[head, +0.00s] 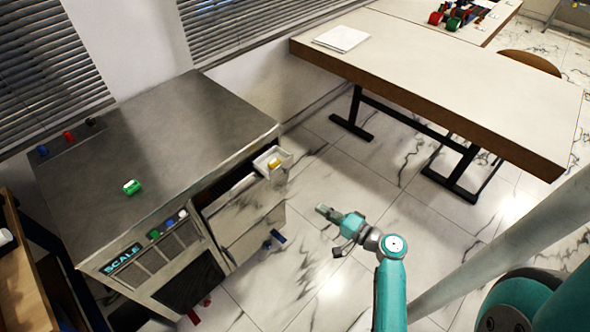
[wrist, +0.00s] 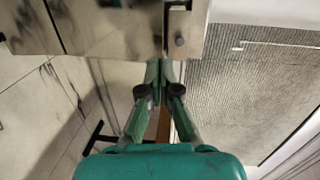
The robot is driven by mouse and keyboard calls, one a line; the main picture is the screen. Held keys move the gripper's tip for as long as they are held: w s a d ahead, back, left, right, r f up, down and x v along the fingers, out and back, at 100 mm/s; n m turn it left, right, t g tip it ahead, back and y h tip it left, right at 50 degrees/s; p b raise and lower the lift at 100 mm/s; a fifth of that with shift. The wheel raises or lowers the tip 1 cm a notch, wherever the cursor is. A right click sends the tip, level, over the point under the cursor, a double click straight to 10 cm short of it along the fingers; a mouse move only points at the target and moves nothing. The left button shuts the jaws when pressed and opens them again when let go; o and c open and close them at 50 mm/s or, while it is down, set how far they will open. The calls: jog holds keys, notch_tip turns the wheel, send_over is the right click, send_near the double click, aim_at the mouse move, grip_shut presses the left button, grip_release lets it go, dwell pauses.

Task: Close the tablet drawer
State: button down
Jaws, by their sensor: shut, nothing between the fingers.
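The tablet drawer (head: 243,203) is the upper drawer of the steel cabinet (head: 185,130). It stands pulled out, with a dark gap behind its front. A small white tray (head: 285,160) with a yellow item (head: 273,164) sits at its far end. My gripper (head: 322,210) is to the right of the drawer front, apart from it in the head view. In the wrist view my gripper (wrist: 161,68) has its fingertips together, with nothing between them, just below a steel panel (wrist: 110,30) in the picture. I cannot tell which panel that is, or whether they touch.
A green item (head: 131,187) lies on the cabinet top. Blue (head: 275,239) and red (head: 199,311) items are low by the cabinet. A long table (head: 440,75) stands at the upper right. The marble floor (head: 335,170) between table and cabinet is clear.

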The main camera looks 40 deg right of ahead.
jog(key=d+r, duration=0.2)
jog(key=d, duration=0.2)
send_near(266, 154)
jog(key=s, duration=0.2)
jog(key=s+f, duration=0.1)
jog(key=shift+s+a+f+t, duration=0.1)
jog(key=shift+s+a+t, duration=0.25)
jog(key=shift+t, duration=0.05)
jog(key=w, duration=1.4)
jog(key=shift+a, duration=0.2)
jog(key=shift+w, duration=0.3)
jog(key=shift+w+r, duration=0.1)
jog(key=shift+r, duration=0.1)
